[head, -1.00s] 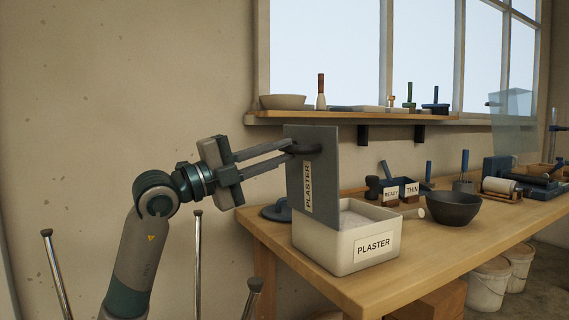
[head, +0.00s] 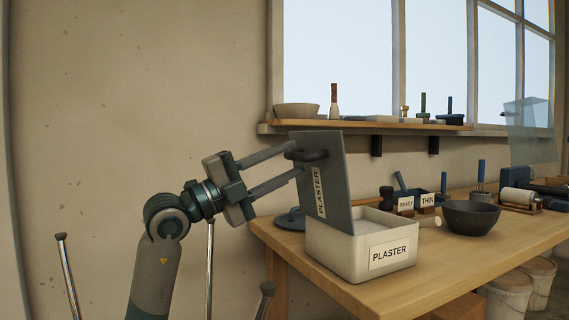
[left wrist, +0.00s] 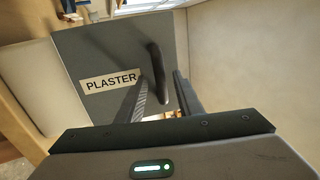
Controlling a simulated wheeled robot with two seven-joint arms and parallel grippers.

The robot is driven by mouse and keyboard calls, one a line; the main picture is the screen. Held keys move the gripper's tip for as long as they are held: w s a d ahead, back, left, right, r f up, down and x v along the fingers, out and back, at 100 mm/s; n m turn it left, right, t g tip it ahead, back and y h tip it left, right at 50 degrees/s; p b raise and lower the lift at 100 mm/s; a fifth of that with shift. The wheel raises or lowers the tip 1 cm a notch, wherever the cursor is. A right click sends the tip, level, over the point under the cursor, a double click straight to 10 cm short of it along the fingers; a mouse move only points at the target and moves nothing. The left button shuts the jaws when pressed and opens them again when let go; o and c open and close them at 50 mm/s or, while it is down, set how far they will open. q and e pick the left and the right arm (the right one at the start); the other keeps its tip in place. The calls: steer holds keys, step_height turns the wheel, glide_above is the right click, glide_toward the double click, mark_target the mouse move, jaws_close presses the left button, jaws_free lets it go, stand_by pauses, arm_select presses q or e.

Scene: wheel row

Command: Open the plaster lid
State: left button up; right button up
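The plaster bin (head: 335,251) is a pale box with a PLASTER label, on the left end of the workbench. Pale plaster shows inside it. Its grey lid (head: 330,194) stands up on the bin's left side, leaning a little left, away from the opening. The lid has a dark handle (head: 309,155) and its own PLASTER label; the left wrist view shows the lid (left wrist: 110,48) and handle (left wrist: 157,70) too. My left gripper (head: 297,160) is open, its fingers spread on either side of the handle near their tips. Whether a finger touches it I cannot tell. My right gripper is out of view.
A dark bowl (head: 470,217), READY and THIN labelled blocks and tools stand on the bench (head: 440,258) to the right. A blue-grey round item (head: 290,220) lies behind the bin. A shelf (head: 400,126) runs below the window. White buckets (head: 507,298) stand under the bench.

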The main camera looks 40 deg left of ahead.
arm_select(q)
steer(key=shift+s, duration=0.1)
stand_by(0.3)
steer(key=shift+s+a+f, duration=0.2)
steer(key=shift+s, duration=0.2)
steer(key=s+a+p, duration=0.2)
steer(key=s+a, duration=0.2)
steer(key=s, duration=0.7)
steer(key=shift+a, duration=0.3)
